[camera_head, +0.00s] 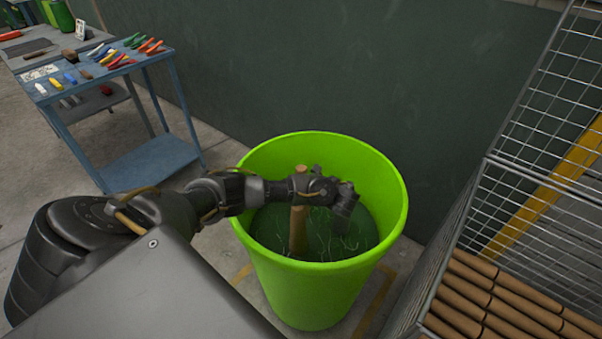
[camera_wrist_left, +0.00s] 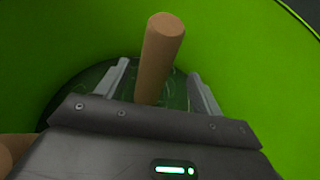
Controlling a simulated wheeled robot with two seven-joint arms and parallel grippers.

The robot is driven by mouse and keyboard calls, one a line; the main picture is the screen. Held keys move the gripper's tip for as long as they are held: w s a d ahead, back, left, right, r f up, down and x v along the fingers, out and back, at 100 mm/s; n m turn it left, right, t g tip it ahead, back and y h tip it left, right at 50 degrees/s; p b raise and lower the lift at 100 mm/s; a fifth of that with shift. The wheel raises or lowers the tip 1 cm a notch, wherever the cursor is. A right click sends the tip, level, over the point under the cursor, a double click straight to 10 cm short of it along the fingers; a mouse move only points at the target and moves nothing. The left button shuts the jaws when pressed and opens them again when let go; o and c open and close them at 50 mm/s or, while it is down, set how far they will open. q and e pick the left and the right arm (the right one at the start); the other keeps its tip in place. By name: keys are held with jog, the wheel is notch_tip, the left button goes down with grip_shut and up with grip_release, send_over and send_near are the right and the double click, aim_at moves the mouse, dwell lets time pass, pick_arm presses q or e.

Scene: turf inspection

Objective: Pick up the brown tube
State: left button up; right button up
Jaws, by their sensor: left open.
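A brown tube (camera_head: 299,232) stands nearly upright inside a bright green bin (camera_head: 318,292). My left wrist crosses in front of its middle. My left gripper (camera_head: 344,200) is inside the bin's mouth, reaching down. In the left wrist view, a brown tube (camera_wrist_left: 160,62) rises between the two open fingers, with a gap on each side. Another brown rounded piece (camera_wrist_left: 8,152) shows at the lower left edge there. I cannot tell which of these two is the tube seen from the head. My right gripper is not in view.
The bin's rim (camera_head: 398,215) surrounds my left gripper closely. A wire cage (camera_head: 545,130) at the right holds several brown tubes (camera_head: 490,300). A blue table (camera_head: 150,160) with small coloured tools stands at the back left. A dark green wall (camera_head: 330,70) is behind.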

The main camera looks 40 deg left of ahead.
pick_arm(q)
jog(key=x, duration=0.5)
jog(key=shift+s+a+r, duration=0.1)
jog(key=shift+a, duration=0.15)
jog(key=shift+c, duration=0.4)
jog(key=c, duration=1.2)
